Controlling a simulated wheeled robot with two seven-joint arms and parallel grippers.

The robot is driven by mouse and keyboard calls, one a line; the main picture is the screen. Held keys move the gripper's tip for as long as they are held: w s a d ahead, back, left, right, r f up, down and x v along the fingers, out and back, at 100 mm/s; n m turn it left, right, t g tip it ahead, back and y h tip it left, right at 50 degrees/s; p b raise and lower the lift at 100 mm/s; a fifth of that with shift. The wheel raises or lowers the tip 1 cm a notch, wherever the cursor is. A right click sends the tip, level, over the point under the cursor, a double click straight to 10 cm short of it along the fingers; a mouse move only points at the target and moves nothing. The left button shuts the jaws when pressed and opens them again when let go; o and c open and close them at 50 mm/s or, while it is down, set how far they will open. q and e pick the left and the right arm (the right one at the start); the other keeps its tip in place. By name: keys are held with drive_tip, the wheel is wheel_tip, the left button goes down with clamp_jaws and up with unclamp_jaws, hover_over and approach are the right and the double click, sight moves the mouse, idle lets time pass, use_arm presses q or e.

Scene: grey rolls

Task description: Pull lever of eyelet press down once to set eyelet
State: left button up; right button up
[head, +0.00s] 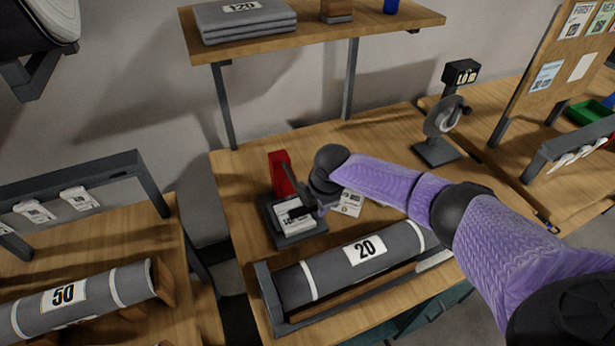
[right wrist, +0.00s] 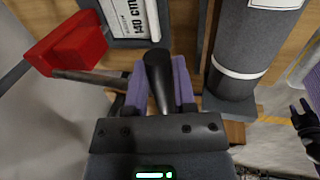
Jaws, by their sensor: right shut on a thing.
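The eyelet press stands on the workbench, its red body (head: 282,173) upright at the back of a dark base (head: 301,240). A white card printed "140 cm" (right wrist: 127,18) lies on the base. In the right wrist view the red body (right wrist: 70,48) is at the upper left, and a metal arm runs from it to the black lever handle (right wrist: 158,75). My right gripper (head: 305,210) is at the press, its purple fingers (right wrist: 160,88) shut on either side of the handle. The gripper and wrist partly hide the lever in the head view.
A grey roll marked "20" (head: 365,250) lies in a rack just in front of the press. A roll marked "50" (head: 65,295) lies on a bench at left. A shelf (head: 330,31) is above the bench.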

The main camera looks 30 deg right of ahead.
drive_tip(key=shift+s+f, duration=0.1)
drive_tip(key=shift+f, duration=0.4)
use_arm(q)
drive_tip(key=shift+a+f, duration=0.2)
drive_tip(key=shift+a, duration=0.2)
drive_tip(key=shift+f, duration=0.1)
use_arm(e)
drive_tip(key=shift+f+b, duration=0.45)
drive_tip(key=shift+b, duration=0.05)
drive_tip(key=o, duration=0.9)
drive_tip(key=shift+r, duration=0.1)
use_arm(q)
drive_tip(key=shift+s+d+f, duration=0.1)
drive_tip(key=shift+d+f, duration=0.15)
drive_tip(key=shift+d, duration=0.2)
